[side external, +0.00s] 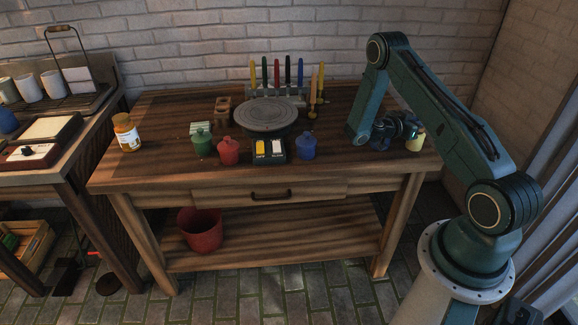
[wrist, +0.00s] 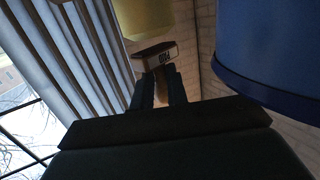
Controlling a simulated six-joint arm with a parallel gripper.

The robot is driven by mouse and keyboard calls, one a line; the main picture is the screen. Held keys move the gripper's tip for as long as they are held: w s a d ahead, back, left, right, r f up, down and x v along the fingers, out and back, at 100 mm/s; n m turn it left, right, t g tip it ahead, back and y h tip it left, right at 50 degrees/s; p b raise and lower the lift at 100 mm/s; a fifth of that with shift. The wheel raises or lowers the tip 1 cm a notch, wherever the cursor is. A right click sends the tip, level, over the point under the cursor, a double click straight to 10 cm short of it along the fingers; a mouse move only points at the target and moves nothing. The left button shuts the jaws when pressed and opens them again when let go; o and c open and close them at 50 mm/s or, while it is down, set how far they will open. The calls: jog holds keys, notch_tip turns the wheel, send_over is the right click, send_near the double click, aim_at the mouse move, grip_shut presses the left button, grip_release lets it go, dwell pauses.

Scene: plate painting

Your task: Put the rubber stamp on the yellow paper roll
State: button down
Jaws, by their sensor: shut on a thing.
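My gripper (side external: 411,129) is low at the right end of the table. In the wrist view its two dark fingers (wrist: 163,86) are shut on the handle of the rubber stamp (wrist: 154,57), a brown block with a pale lettered label. The yellow paper roll (side external: 415,144) stands at the table's right edge, just under and beside my gripper. It also shows in the wrist view (wrist: 150,18), directly past the stamp's block. I cannot tell whether the stamp touches it. In the side view the stamp is too small and dark to make out.
A large blue cylinder (wrist: 265,50) is close on the right in the wrist view. Farther left on the table (side external: 120,172) are a blue jar (side external: 307,147), red jar (side external: 228,151), green jar (side external: 201,142), grey turntable (side external: 265,115) and upright coloured sticks (side external: 288,74).

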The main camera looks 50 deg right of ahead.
jog(key=shift+f, duration=0.75)
jog(key=shift+f, duration=0.1)
jog(key=c, duration=1.4)
grip_release()
jog(key=shift+a, duration=0.1)
jog(key=v, duration=1.2)
